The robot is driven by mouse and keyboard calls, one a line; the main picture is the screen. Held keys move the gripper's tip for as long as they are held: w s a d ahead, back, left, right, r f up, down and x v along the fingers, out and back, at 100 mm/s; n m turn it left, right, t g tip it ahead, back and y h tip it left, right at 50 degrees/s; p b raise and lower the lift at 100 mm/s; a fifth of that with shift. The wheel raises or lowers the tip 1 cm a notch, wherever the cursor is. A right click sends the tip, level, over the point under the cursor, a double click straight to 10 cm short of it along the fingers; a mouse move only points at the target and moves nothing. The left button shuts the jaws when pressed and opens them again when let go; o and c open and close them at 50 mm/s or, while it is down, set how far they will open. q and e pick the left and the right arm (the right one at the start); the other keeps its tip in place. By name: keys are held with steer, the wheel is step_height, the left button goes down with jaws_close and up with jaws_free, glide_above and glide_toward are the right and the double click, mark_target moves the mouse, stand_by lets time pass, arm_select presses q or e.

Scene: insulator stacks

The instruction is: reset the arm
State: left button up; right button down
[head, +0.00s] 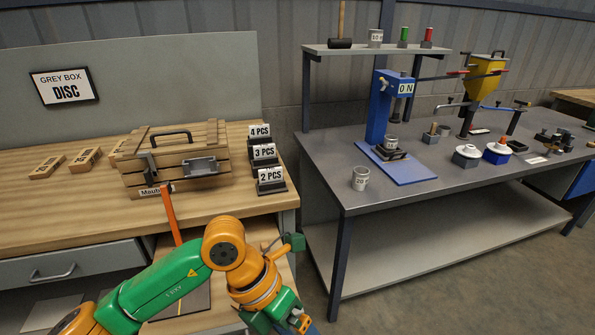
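My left arm, green and orange, comes in from the lower left in the head view. Its green link rises to an orange elbow joint and then bends down to the right, in front of the wooden workbench (95,217). The forearm runs out of the picture at the bottom edge, and I cannot make out any gripper fingers there. My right arm and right gripper do not show.
A wooden crate (178,160) and numbered signs (271,178) stand on the workbench. A grey table (446,190) on the right bears a blue press (379,112), a grey can (360,179) and insulator discs (497,155).

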arm_select(q)
steer(key=s+d+r+n+g+h, duration=0.1)
steer(key=s+d+r+h, duration=0.2)
steer(key=d+r+h, duration=0.3)
steer(key=s+d+r+n+g+h, duration=0.1)
steer(key=s+d+r+h, duration=0.1)
steer(key=d+r+h, duration=0.45)
steer(key=w+a+r+n+t+h, duration=0.1)
steer(key=w+a+r+n+t, duration=0.35)
steer(key=n+t, duration=0.45)
steer(key=w+a+r+n+t+h, duration=0.2)
steer(key=w+a+r+n+t, duration=0.3)
steer(key=n+t, duration=0.45)
steer(key=w+a+f+n+t+y, duration=0.1)
steer(key=w+a+f+n+y, duration=0.2)
steer(key=a+f+n+y, duration=0.6)
steer(key=w+a+f+n+t+y, duration=0.1)
steer(key=w+a+f+n+y, duration=0.3)
steer(key=a+f+n+y, duration=0.5)
steer(key=s+a+f+n+g+y, duration=0.25)
steer(key=s+f+g, duration=1.05)
steer(key=s+f, duration=0.85)
step_height(320, 180, down, 15)
steer(key=s+g, duration=0.2)
steer(key=s+a+f+p, duration=0.1)
steer(key=s+a+f, duration=0.1)
steer(key=s+f, duration=0.7)
steer(key=s, duration=0.3)
steer(key=shift+f+g+p, duration=0.2)
steer(key=shift+g+p, duration=0.15)
